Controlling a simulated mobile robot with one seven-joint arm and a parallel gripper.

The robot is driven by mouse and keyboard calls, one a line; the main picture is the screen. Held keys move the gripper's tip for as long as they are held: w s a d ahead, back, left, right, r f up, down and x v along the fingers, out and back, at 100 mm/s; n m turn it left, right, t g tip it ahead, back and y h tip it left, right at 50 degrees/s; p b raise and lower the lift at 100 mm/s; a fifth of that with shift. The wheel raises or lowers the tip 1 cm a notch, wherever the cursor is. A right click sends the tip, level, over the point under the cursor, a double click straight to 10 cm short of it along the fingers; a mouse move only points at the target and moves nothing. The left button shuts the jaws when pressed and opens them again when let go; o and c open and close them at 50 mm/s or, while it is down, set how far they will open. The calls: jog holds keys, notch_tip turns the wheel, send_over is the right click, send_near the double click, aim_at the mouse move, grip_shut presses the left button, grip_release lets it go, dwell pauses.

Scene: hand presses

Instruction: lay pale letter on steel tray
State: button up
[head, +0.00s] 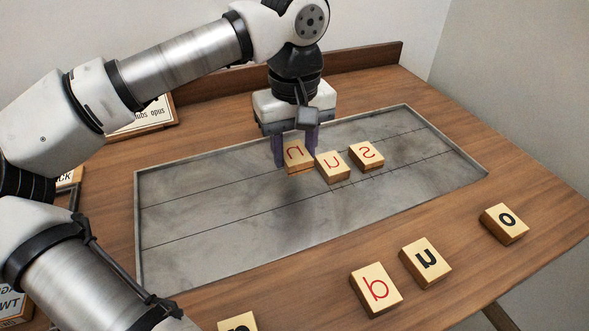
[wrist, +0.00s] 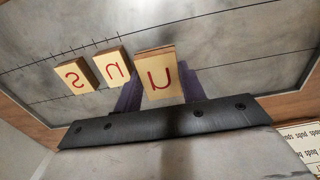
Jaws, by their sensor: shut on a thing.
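On the wooden table (head: 540,190) in front of the tray are a red-letter block (head: 376,289), a black n- or u-like block (head: 426,262), a black o block (head: 504,223) and a cut-off block (head: 238,323). A printed sign (head: 150,117) stands back left. The tray's front is clear.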

aim_at(294, 183)
jog(key=shift+f, duration=2.35)
jog(key=shift+f+b, duration=0.15)
jog(key=shift+b, duration=0.25)
jog(key=o, duration=1)
jog(key=shift+c, duration=0.2)
notch_tip(294, 183, up, 12)
jog(key=shift+r+p, duration=0.2)
jog(key=shift+p, duration=0.65)
